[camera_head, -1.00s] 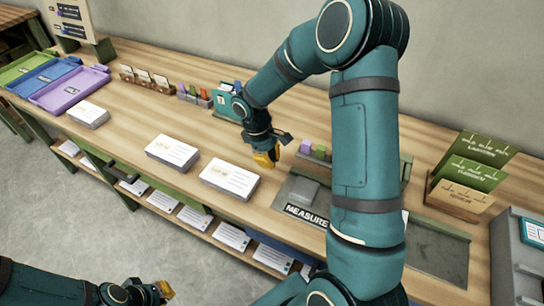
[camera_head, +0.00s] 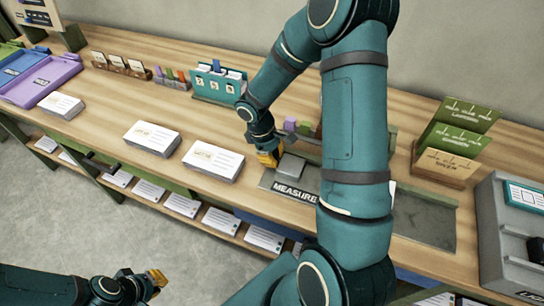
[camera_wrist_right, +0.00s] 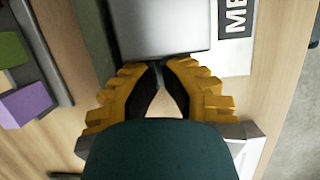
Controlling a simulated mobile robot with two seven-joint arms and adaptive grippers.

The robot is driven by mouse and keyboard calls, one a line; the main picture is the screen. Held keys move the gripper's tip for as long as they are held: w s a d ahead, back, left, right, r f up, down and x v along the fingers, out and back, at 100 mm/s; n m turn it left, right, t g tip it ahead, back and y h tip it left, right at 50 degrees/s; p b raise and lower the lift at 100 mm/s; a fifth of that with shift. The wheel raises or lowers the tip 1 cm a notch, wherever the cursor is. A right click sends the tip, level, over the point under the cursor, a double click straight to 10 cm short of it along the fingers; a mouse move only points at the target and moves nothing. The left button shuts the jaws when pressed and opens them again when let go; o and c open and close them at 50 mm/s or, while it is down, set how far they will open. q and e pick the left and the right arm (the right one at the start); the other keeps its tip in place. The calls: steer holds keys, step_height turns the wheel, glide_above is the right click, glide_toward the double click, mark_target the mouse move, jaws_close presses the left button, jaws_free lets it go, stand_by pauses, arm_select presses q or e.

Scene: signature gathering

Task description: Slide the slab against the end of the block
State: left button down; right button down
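The grey slab (camera_head: 291,167) lies flat on the grey board marked MEASURE (camera_head: 309,179). It also fills the top middle of the right wrist view (camera_wrist_right: 165,22). My right gripper (camera_head: 268,158) is low at the slab's left edge; in the right wrist view its yellow fingertips (camera_wrist_right: 158,67) come together, empty, right by that edge. I cannot tell whether they touch it. No block against the slab is clear; my right arm hides the area to its right. My left gripper (camera_head: 155,280) hangs at the bottom left, away from the table, its opening unclear.
Small purple (camera_head: 290,124) and green pieces stand behind the board. Stacks of white cards (camera_head: 213,160) lie to the left. A dark grey plate (camera_head: 424,218), a card holder (camera_head: 440,170) and a grey box (camera_head: 505,240) are to the right.

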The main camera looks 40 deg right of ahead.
mark_target(288, 161)
steer(key=s+d, duration=0.1)
steer(key=s, duration=0.1)
steer(key=s+d, duration=0.1)
steer(key=s, duration=0.2)
steer(key=s+d, duration=0.2)
steer(key=shift+s, duration=0.4)
arm_select(q)
steer(key=shift+f, duration=0.2)
